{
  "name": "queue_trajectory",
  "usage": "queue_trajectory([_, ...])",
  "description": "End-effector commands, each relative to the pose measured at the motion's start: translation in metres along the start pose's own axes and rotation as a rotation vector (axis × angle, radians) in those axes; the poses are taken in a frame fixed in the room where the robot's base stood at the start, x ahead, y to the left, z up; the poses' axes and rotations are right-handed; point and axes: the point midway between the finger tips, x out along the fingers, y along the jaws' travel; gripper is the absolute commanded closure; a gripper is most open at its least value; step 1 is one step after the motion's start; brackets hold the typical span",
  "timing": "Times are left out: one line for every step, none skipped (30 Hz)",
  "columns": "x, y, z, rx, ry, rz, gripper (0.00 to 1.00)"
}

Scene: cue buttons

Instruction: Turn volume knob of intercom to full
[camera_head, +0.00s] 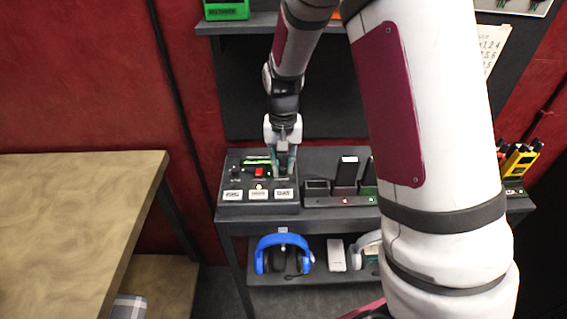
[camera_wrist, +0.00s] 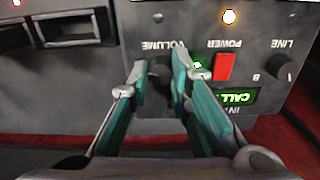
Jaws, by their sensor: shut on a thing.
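The intercom (camera_head: 232,209) is a dark box on the shelf unit in the head view, with a red switch, a green lit display and white labels on its front. In the wrist view its panel (camera_wrist: 215,25) appears upside down, with the volume knob (camera_wrist: 159,74) under the VOLUME label. My gripper (camera_wrist: 162,78) has its teal fingers on either side of this dark knob and is shut on it. In the head view my gripper (camera_head: 284,160) reaches down onto the right part of the intercom and hides the knob. The knob's pointer mark cannot be made out.
The red POWER switch (camera_wrist: 225,68) and LINE knob (camera_wrist: 287,69) sit beside the fingers. A charging dock (camera_head: 322,201) with handsets stands right of the intercom. Blue headphones (camera_head: 283,241) lie on the lower shelf. A wooden table (camera_head: 75,215) is at left.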

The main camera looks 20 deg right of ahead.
Motion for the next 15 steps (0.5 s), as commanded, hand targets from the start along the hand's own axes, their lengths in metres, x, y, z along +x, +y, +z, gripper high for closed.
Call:
queue_trajectory([-0.0002, -0.0013, 0.0012, 0.030, -0.002, 0.000, 1.00])
queue_trajectory([-0.0002, -0.0015, 0.0013, 0.049, -0.002, -0.001, 1.00])
queue_trajectory([-0.0003, -0.0014, 0.0012, 0.075, -0.002, -0.001, 1.00])
queue_trajectory([-0.0003, -0.0012, 0.0011, 0.092, -0.002, -0.001, 1.00])
queue_trajectory([-0.0003, -0.0011, 0.0009, 0.109, -0.001, -0.001, 1.00])
queue_trajectory([-0.0004, -0.0010, 0.0008, 0.128, -0.001, -0.001, 1.00])
queue_trajectory([-0.0004, -0.0010, 0.0007, 0.143, -0.001, -0.001, 1.00])
queue_trajectory([-0.0004, -0.0011, 0.0007, 0.154, -0.001, -0.001, 1.00])
queue_trajectory([-0.0004, -0.0013, 0.0007, 0.170, -0.001, -0.001, 1.00])
queue_trajectory([-0.0004, -0.0014, 0.0007, 0.180, -0.001, -0.001, 1.00])
queue_trajectory([-0.0004, -0.0015, 0.0006, 0.189, -0.001, -0.001, 1.00])
queue_trajectory([-0.0004, -0.0016, 0.0006, 0.199, -0.001, -0.002, 1.00])
queue_trajectory([-0.0004, -0.0016, 0.0005, 0.207, -0.001, -0.002, 1.00])
queue_trajectory([-0.0004, -0.0016, 0.0005, 0.213, 0.000, -0.002, 1.00])
queue_trajectory([-0.0004, -0.0016, 0.0004, 0.219, 0.000, -0.002, 1.00])
